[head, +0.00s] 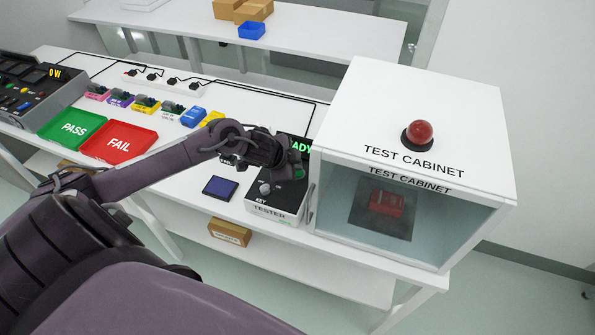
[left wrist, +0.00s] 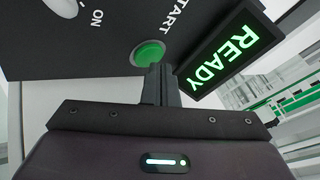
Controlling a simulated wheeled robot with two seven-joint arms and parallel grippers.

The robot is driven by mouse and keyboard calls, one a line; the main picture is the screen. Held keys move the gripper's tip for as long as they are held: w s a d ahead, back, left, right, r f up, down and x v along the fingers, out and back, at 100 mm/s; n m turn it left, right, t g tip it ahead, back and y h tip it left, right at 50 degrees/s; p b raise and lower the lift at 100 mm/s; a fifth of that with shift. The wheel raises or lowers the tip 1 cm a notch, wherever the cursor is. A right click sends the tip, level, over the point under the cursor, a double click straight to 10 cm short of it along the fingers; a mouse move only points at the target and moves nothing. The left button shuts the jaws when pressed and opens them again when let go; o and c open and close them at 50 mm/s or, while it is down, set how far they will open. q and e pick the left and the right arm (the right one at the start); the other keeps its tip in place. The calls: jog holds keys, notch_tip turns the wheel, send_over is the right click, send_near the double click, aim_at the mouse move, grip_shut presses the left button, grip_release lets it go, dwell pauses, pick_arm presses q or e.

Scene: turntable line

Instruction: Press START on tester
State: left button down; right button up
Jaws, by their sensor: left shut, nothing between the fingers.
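The tester (head: 275,207) is a box with a dark top and white front, standing on the white bench left of the test cabinet. Its green START button (left wrist: 148,53) shows in the left wrist view, with a lit green READY screen (left wrist: 230,52) beside it. In the head view the screen (head: 301,146) is partly hidden by my left gripper. My left gripper (left wrist: 161,72) is shut and empty, its fingertips at the near edge of the button; I cannot tell whether they touch it. My right gripper is not in view.
The test cabinet (head: 350,100) has a red dome light (head: 419,132) on top and a red item (head: 386,202) behind its glass. Green PASS (head: 72,130) and red FAIL (head: 119,142) trays lie left. A dark blue pad (head: 220,187) lies beside the tester.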

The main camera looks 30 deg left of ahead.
pick_arm(q)
jog(key=shift+f, duration=0.4)
dwell(0.4)
jog(key=shift+r, duration=0.1)
jog(key=shift+r+p, duration=0.75)
jog(key=shift+p, duration=0.05)
notch_tip(320, 180, up, 5)
jog(key=p, duration=0.5)
jog(key=shift+f, duration=0.1)
dwell(0.7)
